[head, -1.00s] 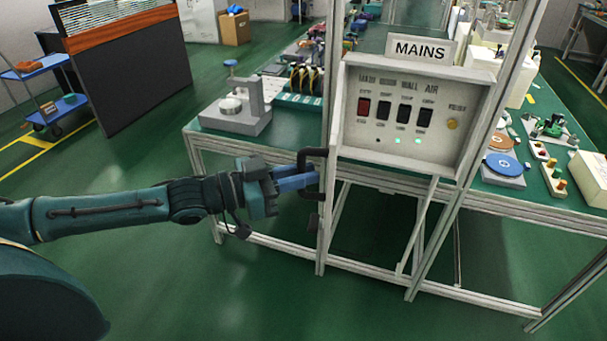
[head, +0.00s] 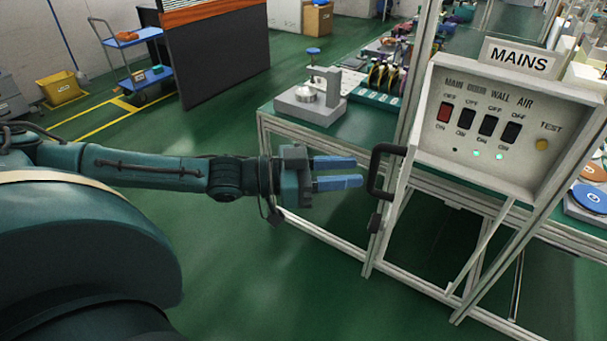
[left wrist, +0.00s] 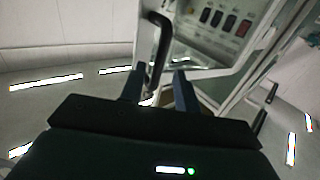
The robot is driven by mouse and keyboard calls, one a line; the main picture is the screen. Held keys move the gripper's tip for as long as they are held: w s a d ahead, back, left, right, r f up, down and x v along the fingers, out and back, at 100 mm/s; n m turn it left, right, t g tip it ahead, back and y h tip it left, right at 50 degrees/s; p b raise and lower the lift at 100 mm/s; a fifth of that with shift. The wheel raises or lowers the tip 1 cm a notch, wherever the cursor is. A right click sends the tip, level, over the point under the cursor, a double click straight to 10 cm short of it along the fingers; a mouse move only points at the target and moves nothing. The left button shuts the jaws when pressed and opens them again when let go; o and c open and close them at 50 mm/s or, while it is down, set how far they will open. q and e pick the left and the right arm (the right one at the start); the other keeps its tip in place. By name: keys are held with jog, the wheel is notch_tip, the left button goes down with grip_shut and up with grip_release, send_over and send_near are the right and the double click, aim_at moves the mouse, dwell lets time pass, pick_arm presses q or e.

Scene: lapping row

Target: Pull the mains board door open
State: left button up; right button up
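The mains board (head: 495,125) is a pale sloped panel with a red switch and several black switches, under a MAINS sign (head: 521,58). At its left, a black bar handle (head: 382,170) sticks out from a pale metal upright; I cannot tell how far the door stands open. The handle also shows in the left wrist view (left wrist: 159,50), ahead of the fingers. My left gripper (head: 360,171) is open, with two blue fingers pointing at the handle and a small gap before it in the head view. It holds nothing. My right gripper is not in view.
A long bench with tools stands behind, with a grey gauge stand (head: 312,100) at its near left corner. A dark partition (head: 220,60) and a blue trolley (head: 140,80) stand farther left. Green floor (head: 230,270) is clear in front of the bench.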

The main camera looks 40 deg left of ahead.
pick_arm(q)
jog(key=v, duration=0.8)
jog(key=shift+b, duration=0.45)
